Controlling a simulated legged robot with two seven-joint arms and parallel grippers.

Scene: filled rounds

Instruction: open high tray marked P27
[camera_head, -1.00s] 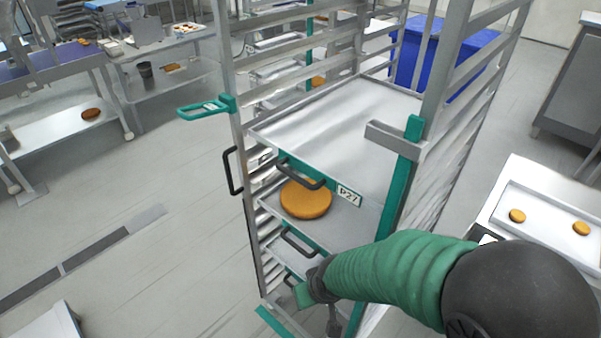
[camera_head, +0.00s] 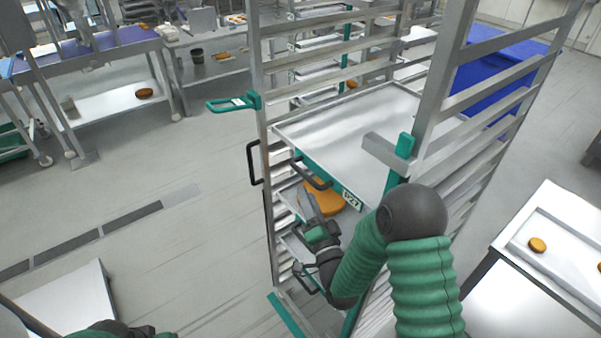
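The high tray marked P27 (camera_head: 355,118) is the top wide tray in the metal rack, flat and empty. Its label (camera_head: 351,200) is on the green front edge, and its dark handle (camera_head: 311,175) sticks out left of the label. My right gripper (camera_head: 308,203) is in front of the rack, just below the handle and apart from it. It overlaps an orange round (camera_head: 326,198) on the tray below. Its finger opening is not clear. My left arm shows only as a dark and green piece at the bottom left edge; its fingers cannot be made out.
The rack's left post carries a green latch handle (camera_head: 233,104) and a black handle (camera_head: 254,163). A green upright with a grey bracket (camera_head: 392,155) stands at the right front. A blue bin (camera_head: 490,80) is behind. A white table (camera_head: 555,240) stands right.

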